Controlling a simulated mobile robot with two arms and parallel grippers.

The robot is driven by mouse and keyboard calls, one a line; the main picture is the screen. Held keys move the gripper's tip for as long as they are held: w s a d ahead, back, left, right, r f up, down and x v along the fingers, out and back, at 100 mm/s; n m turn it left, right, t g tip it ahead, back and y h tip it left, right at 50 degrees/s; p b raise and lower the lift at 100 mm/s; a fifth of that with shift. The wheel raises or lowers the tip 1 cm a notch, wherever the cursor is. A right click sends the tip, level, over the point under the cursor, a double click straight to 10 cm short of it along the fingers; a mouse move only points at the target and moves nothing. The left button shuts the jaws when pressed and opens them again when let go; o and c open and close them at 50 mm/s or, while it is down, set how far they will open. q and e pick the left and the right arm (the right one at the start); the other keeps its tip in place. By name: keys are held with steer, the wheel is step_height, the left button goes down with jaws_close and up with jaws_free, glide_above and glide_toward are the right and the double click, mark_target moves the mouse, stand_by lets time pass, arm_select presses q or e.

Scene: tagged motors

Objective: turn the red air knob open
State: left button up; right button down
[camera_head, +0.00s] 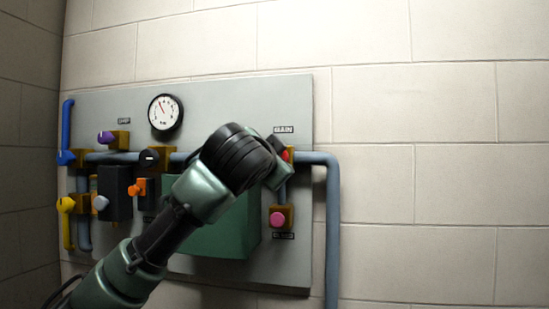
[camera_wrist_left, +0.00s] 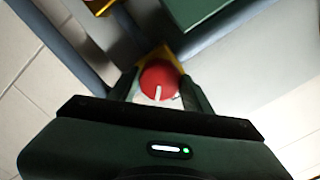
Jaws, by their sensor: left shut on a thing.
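The red knob (camera_wrist_left: 159,80) sits on a brass-yellow valve body (camera_wrist_left: 160,56) and has a white pointer mark on its face. My left gripper (camera_wrist_left: 160,92) has one finger on each side of the knob and is shut on it. In the head view the red knob (camera_head: 285,155) shows only as a small red patch beside my left gripper (camera_head: 280,160), below a small label at the panel's upper right. My left wrist and gripper hide most of it there. My right gripper is not in view.
A grey panel (camera_head: 220,100) on the block wall carries a gauge (camera_head: 165,113), a pink knob (camera_head: 277,219), purple (camera_head: 105,138) and orange (camera_head: 137,187) knobs, and blue (camera_head: 68,130) and yellow (camera_head: 67,205) handles. A green box (camera_head: 225,235) lies behind my arm. A pipe (camera_head: 332,220) runs down the right.

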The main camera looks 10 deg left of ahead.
arm_select(q)
steer(key=m+p, duration=0.1)
steer(key=m, duration=0.7)
steer(key=shift+m, duration=0.3)
steer(key=shift+r+m, duration=0.1)
steer(key=shift+m, duration=0.2)
steer(key=o, duration=1.1)
steer(key=shift+o, duration=1.4)
steer(key=shift+w, duration=0.15)
steer(key=s+b, duration=0.4)
steer(key=s, duration=0.3)
steer(key=shift+s+b, duration=0.4)
